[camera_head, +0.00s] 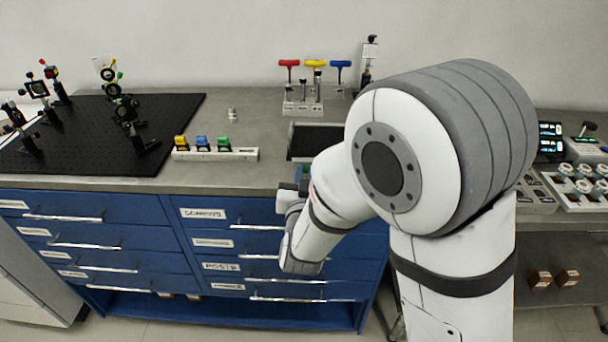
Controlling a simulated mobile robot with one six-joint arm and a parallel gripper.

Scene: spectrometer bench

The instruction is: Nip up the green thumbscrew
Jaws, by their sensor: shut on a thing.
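Green also shows on a post-mounted optic (113,90) on the black breadboard. My gripper (291,190) is at the bench's front edge, right of the rail and apart from it. It is partly hidden by my arm. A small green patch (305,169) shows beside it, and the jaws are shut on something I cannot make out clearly.
A rack (302,107) holds red, yellow and blue T-handled tools at the back. A dark tray (318,137) lies behind my arm. The black breadboard (175,110) bears several optics at left. Blue drawers with bar handles (95,221) front the bench. Instruments stand at right.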

